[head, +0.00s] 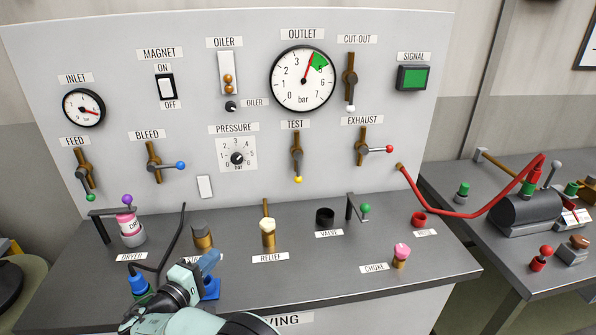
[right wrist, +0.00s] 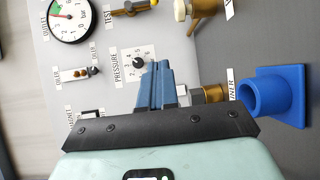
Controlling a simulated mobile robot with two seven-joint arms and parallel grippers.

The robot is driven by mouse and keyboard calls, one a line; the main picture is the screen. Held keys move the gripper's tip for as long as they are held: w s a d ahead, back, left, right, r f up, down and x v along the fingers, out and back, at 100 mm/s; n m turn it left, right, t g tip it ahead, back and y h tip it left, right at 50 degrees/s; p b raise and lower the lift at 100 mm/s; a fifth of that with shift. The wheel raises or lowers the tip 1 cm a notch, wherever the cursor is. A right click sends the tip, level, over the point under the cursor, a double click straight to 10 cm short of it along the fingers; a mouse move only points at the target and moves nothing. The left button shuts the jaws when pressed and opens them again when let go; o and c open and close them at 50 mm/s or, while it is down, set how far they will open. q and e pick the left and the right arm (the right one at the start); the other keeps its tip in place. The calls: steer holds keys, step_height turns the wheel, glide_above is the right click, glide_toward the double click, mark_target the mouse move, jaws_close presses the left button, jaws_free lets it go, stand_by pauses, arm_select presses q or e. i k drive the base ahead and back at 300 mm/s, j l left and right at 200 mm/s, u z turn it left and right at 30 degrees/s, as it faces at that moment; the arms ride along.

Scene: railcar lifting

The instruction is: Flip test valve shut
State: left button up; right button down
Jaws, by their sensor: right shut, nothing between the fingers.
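The test valve (head: 297,155) is on the upright panel under the TEST label, below the outlet gauge. It has a brass body, and its lever hangs straight down with a yellow knob (head: 298,180) at the end. In the right wrist view the brass test valve (right wrist: 134,8) shows at the top edge. My right gripper (head: 209,261) is low in front of the bench, left of and below the test valve and apart from it. Its blue fingers (right wrist: 157,86) are together with nothing between them. My left gripper is not in view.
A blue holder (right wrist: 272,97) stands close beside my right gripper. The brass-based relief valve (head: 268,235) stands on the bench below the test valve. The exhaust valve (head: 362,147) and the bleed valve (head: 153,162) flank it. The outlet gauge (head: 303,78) needle points near its green sector.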

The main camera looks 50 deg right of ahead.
mark_target(297, 155)
steer(key=i+l, duration=0.1)
steer(key=l, duration=0.75)
steer(key=i+l, duration=0.15)
steer(key=l, duration=0.25)
